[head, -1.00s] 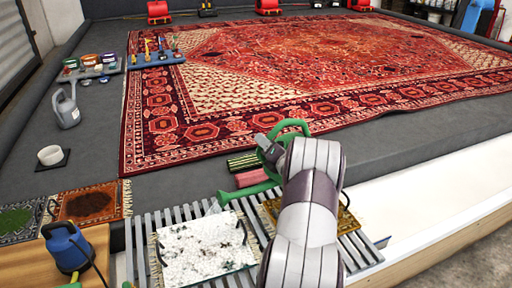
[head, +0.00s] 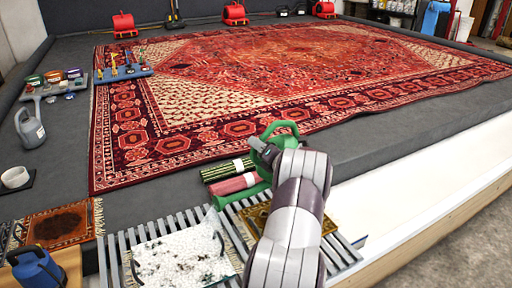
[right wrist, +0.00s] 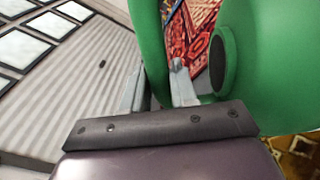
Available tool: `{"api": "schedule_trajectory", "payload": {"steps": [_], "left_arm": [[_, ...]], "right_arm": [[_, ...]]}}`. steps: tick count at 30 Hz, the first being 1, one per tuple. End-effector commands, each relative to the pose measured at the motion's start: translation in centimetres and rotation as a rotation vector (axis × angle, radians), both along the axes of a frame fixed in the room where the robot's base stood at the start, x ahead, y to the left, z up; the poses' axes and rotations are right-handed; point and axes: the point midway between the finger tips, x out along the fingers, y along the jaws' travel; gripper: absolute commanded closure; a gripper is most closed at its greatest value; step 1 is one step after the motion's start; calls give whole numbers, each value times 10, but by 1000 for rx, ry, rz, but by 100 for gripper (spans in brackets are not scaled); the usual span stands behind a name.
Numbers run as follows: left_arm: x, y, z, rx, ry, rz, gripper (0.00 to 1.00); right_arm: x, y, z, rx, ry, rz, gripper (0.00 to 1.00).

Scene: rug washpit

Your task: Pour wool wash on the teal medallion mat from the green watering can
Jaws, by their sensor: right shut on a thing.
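The green watering can (head: 284,137) is in my right gripper (head: 262,150), above the front edge of the pit. My arm hides part of the can. I cannot make out a teal medallion on any mat. A gold-brown mat (head: 257,218) lies on the rack, partly behind my arm. My left gripper is out of view.
A rust-brown mat (head: 55,224), blue jug (head: 36,268) and grey watering can (head: 30,128) are left. The large red rug (head: 270,90) fills the pit.

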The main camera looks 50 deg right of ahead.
Motion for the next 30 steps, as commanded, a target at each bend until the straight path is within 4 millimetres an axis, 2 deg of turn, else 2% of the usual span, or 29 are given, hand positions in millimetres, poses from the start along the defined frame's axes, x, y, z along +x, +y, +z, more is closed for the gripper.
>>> {"api": "schedule_trajectory", "payload": {"steps": [8, 14, 22, 27, 30], "left_arm": [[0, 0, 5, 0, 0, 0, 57], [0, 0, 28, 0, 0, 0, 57], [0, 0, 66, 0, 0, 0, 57], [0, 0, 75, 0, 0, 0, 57], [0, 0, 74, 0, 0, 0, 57]], "right_arm": [[0, 0, 6, 13, -10, 1, 100], [0, -1, 15, 186, -65, 1, 100], [0, 0, 26, 524, -175, 3, 100], [0, -1, 25, 666, -222, 4, 100], [0, -1, 23, 685, -229, 4, 100]]}}
